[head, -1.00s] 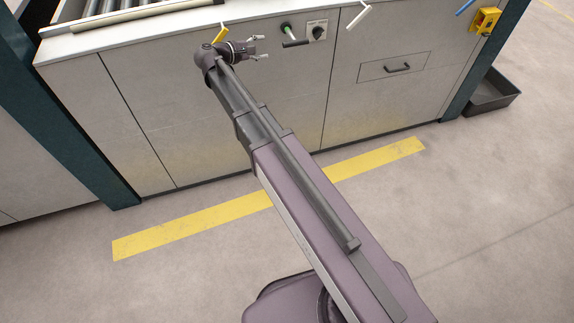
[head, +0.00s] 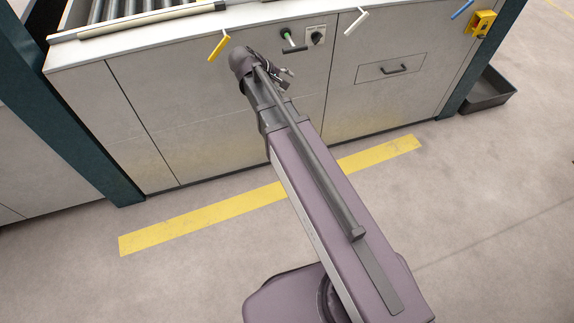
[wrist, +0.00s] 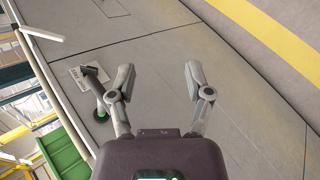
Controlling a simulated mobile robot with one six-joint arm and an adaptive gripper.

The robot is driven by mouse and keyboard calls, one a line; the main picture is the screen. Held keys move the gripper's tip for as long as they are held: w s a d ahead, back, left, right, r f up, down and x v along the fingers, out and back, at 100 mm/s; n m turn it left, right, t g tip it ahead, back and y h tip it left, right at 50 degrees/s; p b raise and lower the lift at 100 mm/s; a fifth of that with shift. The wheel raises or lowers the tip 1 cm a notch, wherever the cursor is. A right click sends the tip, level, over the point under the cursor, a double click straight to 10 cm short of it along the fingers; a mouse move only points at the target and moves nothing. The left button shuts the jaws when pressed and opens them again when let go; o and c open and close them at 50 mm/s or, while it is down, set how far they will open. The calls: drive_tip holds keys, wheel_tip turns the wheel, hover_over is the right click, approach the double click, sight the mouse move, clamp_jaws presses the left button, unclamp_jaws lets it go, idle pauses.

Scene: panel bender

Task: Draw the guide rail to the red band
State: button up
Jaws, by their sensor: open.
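A long cream bar (head: 150,19), which looks like the guide rail, lies along the front edge of the machine's top in front of the rollers, at the upper left of the head view. No red band can be made out. My gripper (head: 290,79) is in front of the cabinet face, below the green-ended lever and well to the right of and below the bar. In the wrist view my gripper (wrist: 158,78) has its two fingers spread, with nothing between them but the grey panel behind.
On the front are a yellow handle (head: 218,46), a green-ended lever (head: 289,39), a rotary switch (head: 316,36), a white handle (head: 356,21) and a drawer pull (head: 395,69). A yellow box (head: 481,23) and dark bin (head: 487,92) are right. The floor is clear around the yellow stripe (head: 200,216).

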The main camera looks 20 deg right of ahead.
drive_tip(key=s+a+r+m+g+y+p, duration=0.1)
drive_tip(key=s+a+r+m+y+p, duration=0.2)
drive_tip(key=s, duration=0.5)
drive_tip(key=s+a+m+g+y+p, duration=0.1)
drive_tip(key=s+m+y+p, duration=0.2)
drive_tip(key=s+y+p, duration=0.4)
wheel_tip(320, 180, down, 28)
drive_tip(key=s+h+b, duration=0.1)
drive_tip(key=b, duration=2.8)
drive_tip(key=shift+r+b, duration=0.15)
drive_tip(key=shift+b, duration=0.25)
drive_tip(key=shift+s+a, duration=0.1)
